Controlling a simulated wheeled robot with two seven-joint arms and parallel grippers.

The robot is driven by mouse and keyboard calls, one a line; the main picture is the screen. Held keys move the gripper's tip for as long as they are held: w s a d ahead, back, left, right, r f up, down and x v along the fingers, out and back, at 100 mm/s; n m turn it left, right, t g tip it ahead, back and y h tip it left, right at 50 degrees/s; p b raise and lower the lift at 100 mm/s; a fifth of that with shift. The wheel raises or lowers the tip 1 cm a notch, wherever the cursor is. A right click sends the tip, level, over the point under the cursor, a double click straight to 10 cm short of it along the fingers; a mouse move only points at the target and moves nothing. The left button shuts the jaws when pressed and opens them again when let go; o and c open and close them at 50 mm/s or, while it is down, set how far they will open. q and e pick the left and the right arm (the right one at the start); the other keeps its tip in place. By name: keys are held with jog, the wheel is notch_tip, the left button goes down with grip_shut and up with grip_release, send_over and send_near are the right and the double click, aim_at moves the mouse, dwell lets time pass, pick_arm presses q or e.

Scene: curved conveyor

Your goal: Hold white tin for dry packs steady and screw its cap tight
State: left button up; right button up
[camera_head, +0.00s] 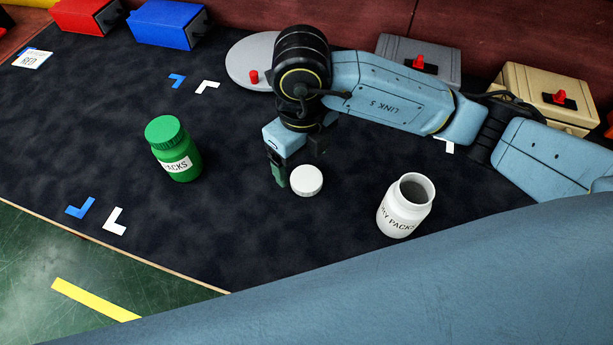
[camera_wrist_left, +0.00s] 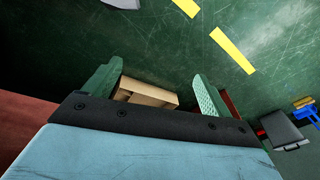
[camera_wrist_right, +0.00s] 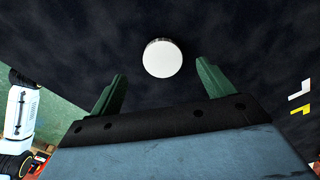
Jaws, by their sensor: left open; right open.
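The white tin (camera_head: 404,208) stands upright and uncapped on the dark mat, its mouth open and its label partly readable as dry packs. Its white cap (camera_head: 307,180) lies flat on the mat to the left of the tin. My right gripper (camera_head: 297,170) is open and empty, pointing down just behind the cap. In the right wrist view, the cap (camera_wrist_right: 162,58) lies beyond and between the two spread green fingers (camera_wrist_right: 160,88). My left gripper (camera_wrist_left: 155,85) is open and empty over the green floor, away from the tin. It is not visible in the head view.
A green capped tin (camera_head: 173,150) stands on the mat at the left. A grey round plate (camera_head: 248,62) with a red knob, red (camera_head: 85,15), blue (camera_head: 167,23), grey (camera_head: 420,60) and tan (camera_head: 545,95) boxes line the back. My blue arm covers the front right.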

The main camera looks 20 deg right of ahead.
aim_at(306, 178)
jog(key=f, duration=0.1)
jog(key=f+b, duration=0.1)
jog(key=f, duration=0.2)
jog(key=shift+s+d+f, duration=0.15)
jog(key=shift+d+f, duration=0.05)
jog(key=shift+d, duration=0.05)
jog(key=shift+f+b, duration=0.3)
jog(key=shift+f, duration=0.1)
pick_arm(q)
jog(key=w+r, duration=0.1)
jog(key=w+d+r, duration=0.1)
jog(key=r, duration=0.1)
jog(key=shift+w+d+r, duration=0.1)
jog(key=shift+d+r, duration=0.05)
jog(key=shift+r, duration=0.1)
pick_arm(e)
jog(key=shift+c, duration=0.2)
jog(key=c, duration=1)
